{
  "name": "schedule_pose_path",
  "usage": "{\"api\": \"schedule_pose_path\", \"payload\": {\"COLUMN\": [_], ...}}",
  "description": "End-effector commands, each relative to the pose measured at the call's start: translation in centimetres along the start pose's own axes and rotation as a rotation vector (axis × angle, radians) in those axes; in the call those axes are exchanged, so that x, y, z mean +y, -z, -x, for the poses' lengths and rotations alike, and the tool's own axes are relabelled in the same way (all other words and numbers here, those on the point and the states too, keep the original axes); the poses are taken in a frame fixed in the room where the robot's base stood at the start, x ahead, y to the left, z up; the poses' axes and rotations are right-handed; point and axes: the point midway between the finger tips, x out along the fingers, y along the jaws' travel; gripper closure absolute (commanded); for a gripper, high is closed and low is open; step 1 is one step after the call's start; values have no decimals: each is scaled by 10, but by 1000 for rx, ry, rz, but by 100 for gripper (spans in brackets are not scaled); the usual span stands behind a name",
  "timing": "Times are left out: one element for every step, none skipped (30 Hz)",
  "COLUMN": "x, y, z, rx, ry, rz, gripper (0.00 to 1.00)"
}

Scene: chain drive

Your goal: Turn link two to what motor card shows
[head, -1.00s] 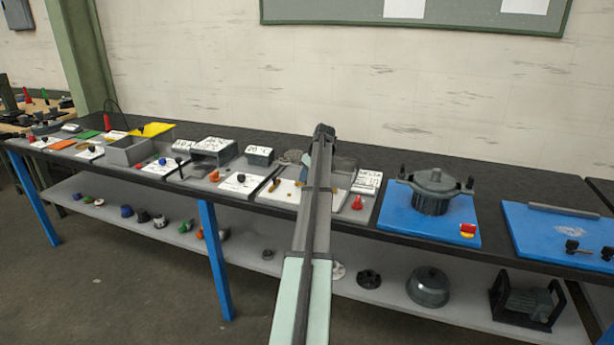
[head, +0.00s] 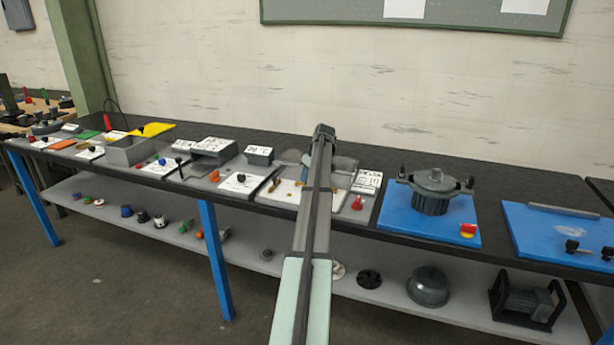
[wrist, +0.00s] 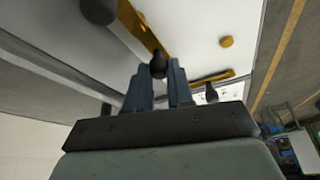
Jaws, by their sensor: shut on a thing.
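In the wrist view, my gripper (wrist: 160,88) is shut on a dark knob (wrist: 158,65), which shows between its blue-grey fingers. A brass bar (wrist: 142,28) runs from near this knob up to a dark round knob (wrist: 98,10). A second brass bar (wrist: 213,77) lies to the right, with a small black knob (wrist: 211,94) beside it. Which bar is link two I cannot tell. In the head view, my arm hides the gripper and much of the white plate (head: 283,193). A white card (head: 367,182) stands right of the arm; its print is too small to read.
A red knob (head: 357,203) stands just right of my arm. A blue board with a dark motor-like housing (head: 433,190) is further right. A dark box with a white label (head: 259,154) stands to the left. A brass disc (wrist: 227,41) lies on the white surface.

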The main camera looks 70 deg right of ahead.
Motion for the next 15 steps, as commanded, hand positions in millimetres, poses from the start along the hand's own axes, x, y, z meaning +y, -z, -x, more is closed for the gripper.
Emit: {"api": "schedule_pose_path", "payload": {"x": [0, -1, -1, -2, -2, -3, -4, -5, -6, -7, -8, -10, -11, -12, -13], "y": [0, 0, 0, -1, -1, -1, -1, -1, -2, -2, -2, -2, -2, -2, -2], "z": [0, 0, 0, 0, 0, 1, 1, 1, 1, 1, 1, 1, 1, 1, 1], "rx": [0, 0, 0, 0, 0, -1, -1, -1, -1, 0, 0, 0, -1, 0, 1], "ry": [-2, -4, -7, -10, -13, -19, -24, -29, -38, -45, -53, -64, -74, -84, -97], "rz": [-4, -7, -15, -22, -29, -42, -55, -67, -88, -106, -124, -152, -174, -198, -230], "gripper": [100, 100, 100, 100, 100, 100, 100, 100, 100, 100, 100, 100, 100, 100, 100]}}
